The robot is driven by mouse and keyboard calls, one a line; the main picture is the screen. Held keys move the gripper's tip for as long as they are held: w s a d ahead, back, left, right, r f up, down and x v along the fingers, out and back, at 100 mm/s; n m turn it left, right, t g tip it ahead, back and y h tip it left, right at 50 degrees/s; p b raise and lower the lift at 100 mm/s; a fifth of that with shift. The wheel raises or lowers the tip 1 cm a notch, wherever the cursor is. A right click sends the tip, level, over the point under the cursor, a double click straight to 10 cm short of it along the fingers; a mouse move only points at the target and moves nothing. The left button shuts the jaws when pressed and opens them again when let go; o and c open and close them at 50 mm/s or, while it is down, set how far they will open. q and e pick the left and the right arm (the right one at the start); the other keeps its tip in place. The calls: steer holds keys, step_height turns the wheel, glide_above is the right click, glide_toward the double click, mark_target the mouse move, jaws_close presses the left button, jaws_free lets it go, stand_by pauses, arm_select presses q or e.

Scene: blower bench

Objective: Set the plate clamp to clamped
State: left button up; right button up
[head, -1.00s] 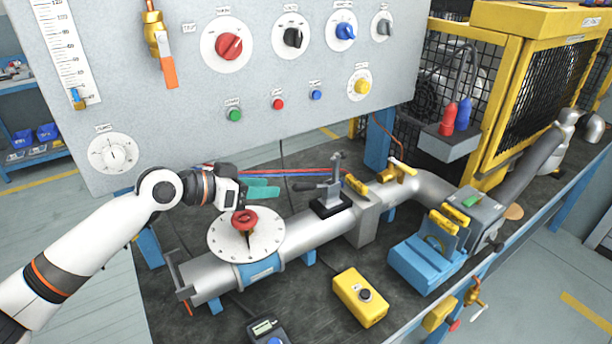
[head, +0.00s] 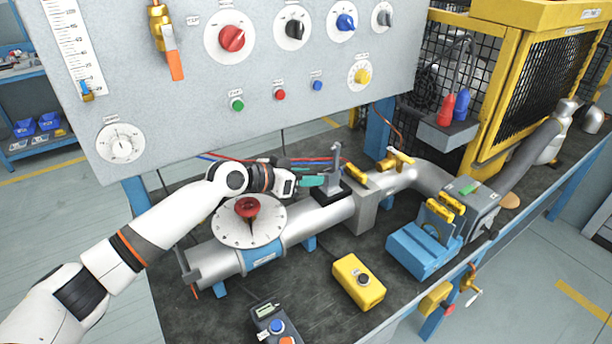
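The plate clamp (head: 336,178) is a grey toggle clamp on a black base, fixed on top of the silver pipe. Its upright grey part stands at the right of its base. In the head view, my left gripper (head: 314,181), with teal fingers, is at the clamp's left side, where the lever reaches out. The gripper and its fingers hide much of that lever. I cannot tell whether the fingers are closed on it or only beside it. My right gripper is not in view.
A round white dial plate with a red knob (head: 247,206) stands on the pipe below my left forearm. The grey control panel (head: 190,115) rises behind. A yellow button box (head: 358,283) and a blue fixture (head: 420,252) are on the bench's front side.

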arm_select(q)
steer(key=shift+c, duration=1.9)
jaws_close()
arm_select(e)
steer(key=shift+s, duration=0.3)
arm_select(q)
steer(key=shift+r, duration=0.15)
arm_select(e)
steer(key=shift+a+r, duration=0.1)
